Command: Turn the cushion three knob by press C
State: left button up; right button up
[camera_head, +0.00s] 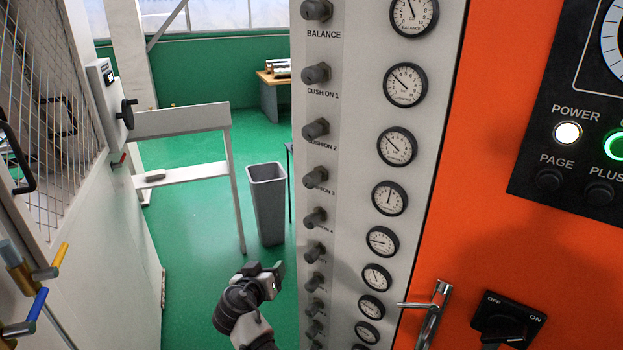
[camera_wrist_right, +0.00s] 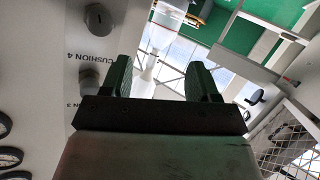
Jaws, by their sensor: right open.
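The cushion three knob (camera_head: 315,177) is a dark round knob in the column of knobs on the light grey panel, in the head view. Its label, partly covered by the knobs, sits just below it. My right gripper (camera_head: 265,271) is lower and to the left of the knob, apart from it, open and empty. In the right wrist view my open right gripper (camera_wrist_right: 162,80) shows two dark fingers with nothing between them. The label CUSHION 4 and two knobs show left of the fingers there; I cannot make out the cushion three knob. My left gripper is not in view.
A column of round gauges (camera_head: 397,146) runs right of the knobs. An orange panel (camera_head: 520,240) with a metal handle (camera_head: 432,312) and an OFF/ON switch (camera_head: 507,320) stands further right. A grey bin (camera_head: 267,205) stands on the green floor behind; open space lies left of the knobs.

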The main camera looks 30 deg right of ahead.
notch_tip(320, 180, up, 10)
jog(key=d+f+m+h, duration=0.1)
jog(key=m+h, duration=0.2)
jog(key=m, duration=0.1)
jog(key=m+g+h, duration=0.3)
jog(key=m+g, duration=0.1)
jog(key=m, duration=0.2)
send_near(307, 183)
jog(key=d, duration=0.2)
jog(key=p+x, duration=0.2)
jog(key=x, duration=0.3)
jog(key=p+x, duration=0.2)
jog(key=x, duration=0.2)
jog(key=shift+w+d+r+p, duration=0.25)
jog(key=shift+w+d+p, duration=0.05)
jog(key=shift+w, duration=0.05)
jog(key=shift+w+d+f, duration=0.15)
jog(key=shift+d, duration=0.25)
jog(key=c, duration=0.9)
